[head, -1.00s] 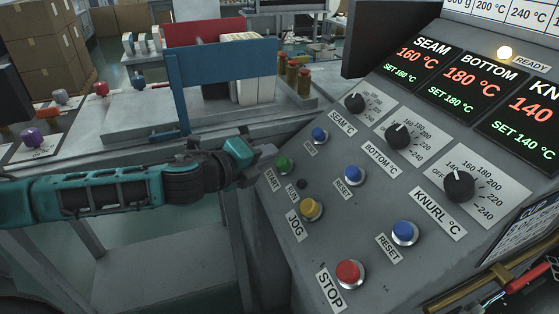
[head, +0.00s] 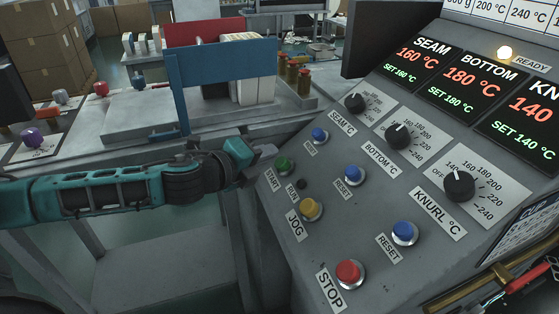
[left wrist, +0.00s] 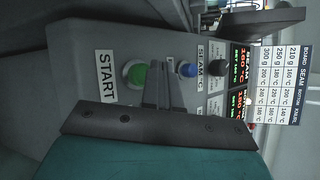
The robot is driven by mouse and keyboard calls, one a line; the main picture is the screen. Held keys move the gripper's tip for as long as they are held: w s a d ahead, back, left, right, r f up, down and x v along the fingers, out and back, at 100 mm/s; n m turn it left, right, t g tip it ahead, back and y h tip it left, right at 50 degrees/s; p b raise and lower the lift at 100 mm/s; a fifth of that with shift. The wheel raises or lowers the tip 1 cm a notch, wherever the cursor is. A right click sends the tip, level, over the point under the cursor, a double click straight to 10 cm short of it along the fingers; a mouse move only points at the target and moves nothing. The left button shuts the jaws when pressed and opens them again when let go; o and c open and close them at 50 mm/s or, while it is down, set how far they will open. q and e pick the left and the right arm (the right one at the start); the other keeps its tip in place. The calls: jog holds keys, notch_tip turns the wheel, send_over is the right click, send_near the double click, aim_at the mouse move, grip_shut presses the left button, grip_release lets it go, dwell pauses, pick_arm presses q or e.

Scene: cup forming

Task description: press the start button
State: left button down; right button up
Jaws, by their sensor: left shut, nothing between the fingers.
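The green start button (head: 283,166) sits at the left edge of the sloped grey control panel, above its START label (head: 272,180). My left gripper (head: 268,151) is shut and empty, with its tips just up and left of the button in the head view. In the left wrist view the green button (left wrist: 137,73) shows beside the closed fingers (left wrist: 157,82), next to the START label (left wrist: 106,76). I cannot tell whether the fingertips touch the panel; the button itself looks uncovered. My right gripper is not in view.
Close by on the panel are a yellow JOG button (head: 311,209), blue RESET buttons (head: 354,174), a red STOP button (head: 348,272) and black temperature knobs (head: 398,136). A lit READY lamp (head: 505,53) is above the displays. A bench with a blue guard (head: 225,75) stands behind my left arm.

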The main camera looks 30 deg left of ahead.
pick_arm(q)
jog(key=shift+w+d+f, duration=0.1)
jog(key=shift+f, duration=0.05)
jog(key=shift+w+f, duration=0.1)
jog(key=shift+f, duration=0.1)
dwell(0.3)
jog(key=shift+w+d+f, duration=0.2)
jog(key=shift+d+f, duration=0.05)
jog(key=shift+f, duration=0.2)
dwell(0.7)
jog(key=shift+r, duration=0.1)
jog(key=shift+s+a+r+p, duration=0.25)
jog(key=shift+s+r+p, duration=0.05)
jog(key=shift+r+p, duration=0.25)
jog(key=shift+s+a+r, duration=0.1)
